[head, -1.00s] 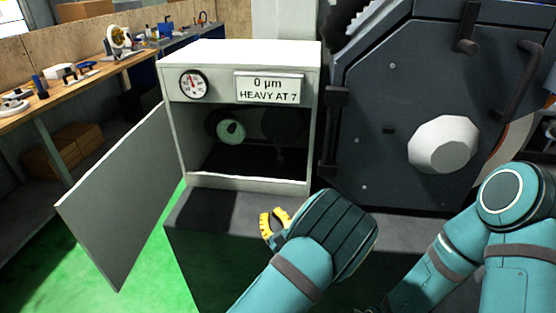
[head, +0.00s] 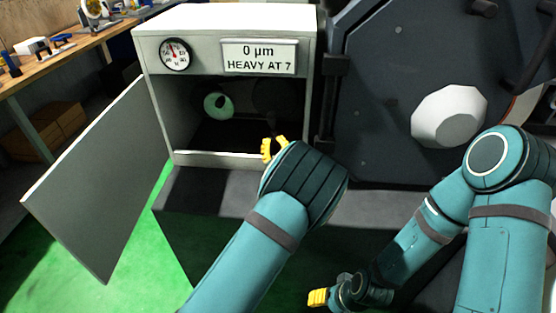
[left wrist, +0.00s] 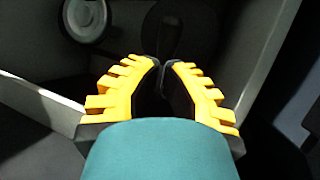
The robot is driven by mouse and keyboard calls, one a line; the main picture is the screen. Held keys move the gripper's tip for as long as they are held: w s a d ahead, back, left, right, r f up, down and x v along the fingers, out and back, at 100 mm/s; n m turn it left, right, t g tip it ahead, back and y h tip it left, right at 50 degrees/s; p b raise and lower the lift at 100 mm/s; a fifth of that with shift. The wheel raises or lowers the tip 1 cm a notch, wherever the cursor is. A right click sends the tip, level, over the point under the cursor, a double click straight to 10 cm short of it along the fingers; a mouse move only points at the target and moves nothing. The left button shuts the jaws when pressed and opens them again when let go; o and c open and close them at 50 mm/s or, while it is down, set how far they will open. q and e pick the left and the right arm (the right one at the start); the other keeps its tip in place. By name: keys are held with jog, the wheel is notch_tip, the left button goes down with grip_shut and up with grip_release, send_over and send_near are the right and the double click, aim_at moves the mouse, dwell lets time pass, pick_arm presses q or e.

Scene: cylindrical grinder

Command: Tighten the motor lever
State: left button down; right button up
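The open grey cabinet (head: 150,95) stands ahead, with a pale green wheel (head: 218,105) inside on the left. The wheel also shows at the upper left of the left wrist view (left wrist: 84,18). My left gripper (head: 272,148), with yellow fingers, is at the cabinet's lower front opening.
The cabinet door (head: 85,180) hangs open to the left. A dial gauge (head: 175,54) and a sign (head: 259,56) reading "0 µm HEAVY AT 7" are above the opening. A dark machine housing (head: 385,100) with a pale knob (head: 449,117) stands right. A workbench (head: 60,55) is at left.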

aim_at(271, 124)
pick_arm(q)
jog(key=x, duration=0.4)
jog(key=shift+b, duration=0.3)
jog(key=shift+w, duration=0.1)
jog(key=shift+w+r+p, duration=0.25)
jog(key=shift+r+p, duration=0.25)
jog(key=shift+p, duration=0.05)
jog(key=shift+w+r, duration=0.2)
jog(key=shift+w, duration=0.1)
jog(key=shift+w+f, duration=0.1)
jog(key=shift+w, duration=0.05)
jog(key=shift+f, duration=0.1)
